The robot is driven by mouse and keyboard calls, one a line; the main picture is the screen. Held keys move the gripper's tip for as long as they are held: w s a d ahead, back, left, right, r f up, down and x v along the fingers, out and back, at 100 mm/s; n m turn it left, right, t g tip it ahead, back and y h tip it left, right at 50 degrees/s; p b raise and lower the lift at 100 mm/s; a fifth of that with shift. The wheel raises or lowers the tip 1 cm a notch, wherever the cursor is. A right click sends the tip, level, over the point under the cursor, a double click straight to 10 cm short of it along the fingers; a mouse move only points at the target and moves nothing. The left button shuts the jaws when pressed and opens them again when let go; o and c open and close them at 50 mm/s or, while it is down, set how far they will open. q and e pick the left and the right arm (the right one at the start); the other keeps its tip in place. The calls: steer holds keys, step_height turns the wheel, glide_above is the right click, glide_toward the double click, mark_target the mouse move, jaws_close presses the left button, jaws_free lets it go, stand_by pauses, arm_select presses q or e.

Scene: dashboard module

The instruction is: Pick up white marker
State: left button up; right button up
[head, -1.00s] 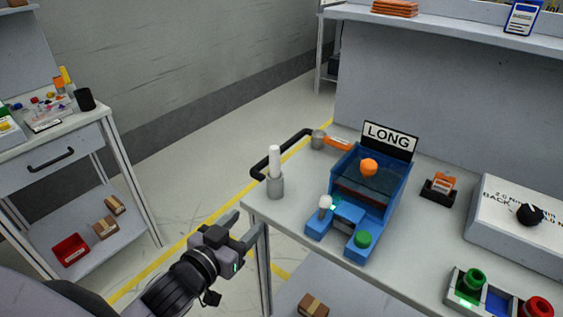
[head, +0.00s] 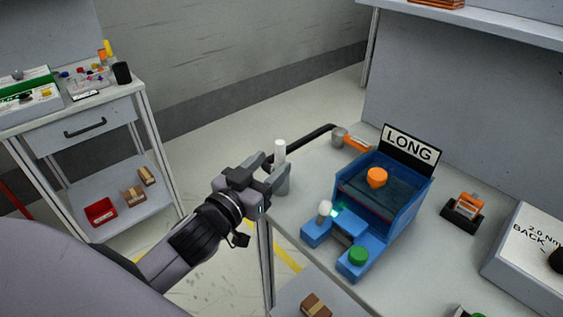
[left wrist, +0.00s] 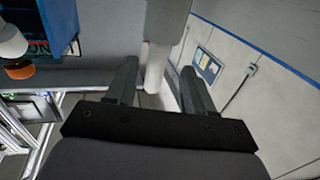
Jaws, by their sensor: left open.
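The white marker (head: 280,151) stands upright in a small grey holder (head: 283,184) at the left corner of the workbench. My left gripper (head: 274,176) is open right at the holder and partly covers it in the head view. In the left wrist view the white marker (left wrist: 154,66) shows between the two open fingers of my left gripper (left wrist: 158,70), with the grey holder (left wrist: 168,20) above it in that picture. I cannot tell whether a finger touches the marker. My right gripper is not in view.
The blue module (head: 383,208) with its LONG sign (head: 409,145) stands right of the marker. A black rail (head: 300,144) runs behind the holder. An orange-handled tool (head: 356,142) lies behind. A side cart (head: 75,130) stands at left.

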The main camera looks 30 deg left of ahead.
arm_select(q)
steer(key=shift+w+d+p, duration=0.2)
steer(key=shift+w+d, duration=0.05)
steer(key=shift+w, duration=1.2)
steer(key=shift+w+d+p, duration=0.2)
steer(key=shift+w, duration=1.25)
jaws_close()
